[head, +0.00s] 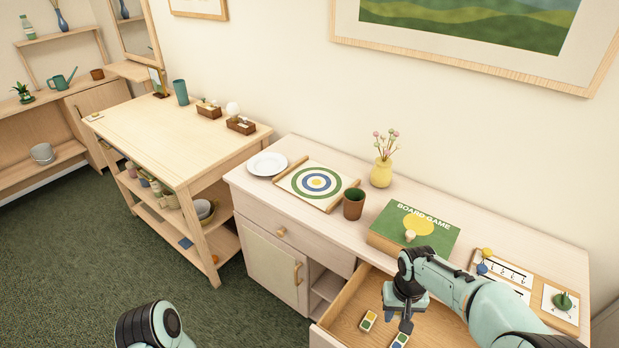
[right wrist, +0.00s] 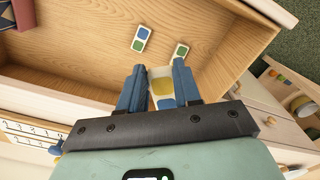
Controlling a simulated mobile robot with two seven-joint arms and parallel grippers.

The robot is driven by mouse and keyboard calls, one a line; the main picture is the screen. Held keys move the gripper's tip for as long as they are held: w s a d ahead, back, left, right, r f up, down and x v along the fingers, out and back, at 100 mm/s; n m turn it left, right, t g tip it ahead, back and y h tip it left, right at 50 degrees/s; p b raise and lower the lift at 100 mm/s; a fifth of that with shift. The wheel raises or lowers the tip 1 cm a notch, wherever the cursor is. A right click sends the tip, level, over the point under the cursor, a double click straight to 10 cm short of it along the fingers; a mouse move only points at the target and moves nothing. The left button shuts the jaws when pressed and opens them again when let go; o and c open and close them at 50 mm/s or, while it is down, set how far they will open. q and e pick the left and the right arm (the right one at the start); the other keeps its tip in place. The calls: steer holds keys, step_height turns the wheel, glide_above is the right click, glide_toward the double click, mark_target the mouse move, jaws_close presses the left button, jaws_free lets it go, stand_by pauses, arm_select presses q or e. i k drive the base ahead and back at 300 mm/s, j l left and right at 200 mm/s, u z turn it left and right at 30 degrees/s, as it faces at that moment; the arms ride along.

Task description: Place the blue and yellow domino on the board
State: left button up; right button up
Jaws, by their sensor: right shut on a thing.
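My right gripper (head: 406,325) is inside the open drawer area in the head view. In the right wrist view, my right gripper (right wrist: 158,88) is shut on a blue and yellow domino (right wrist: 162,86), its yellow half farther out between the fingers and its blue half nearer the palm. The held domino cannot be made out in the head view. A board with target rings (head: 297,181) lies on the cabinet top. A wooden board with white printed sheets (head: 540,317) lies at the right end. My left gripper is out of view.
The open drawer (head: 345,312) holds a yellow and green domino (head: 368,321) and a blue and green domino (head: 400,341).

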mark_target(307, 190)
steer(key=i+j, duration=0.25)
steer(key=j, duration=0.2)
steer(key=i+j, duration=0.25)
steer(key=j, duration=0.15)
steer(key=i+j, duration=0.7)
steer(key=j, duration=0.1)
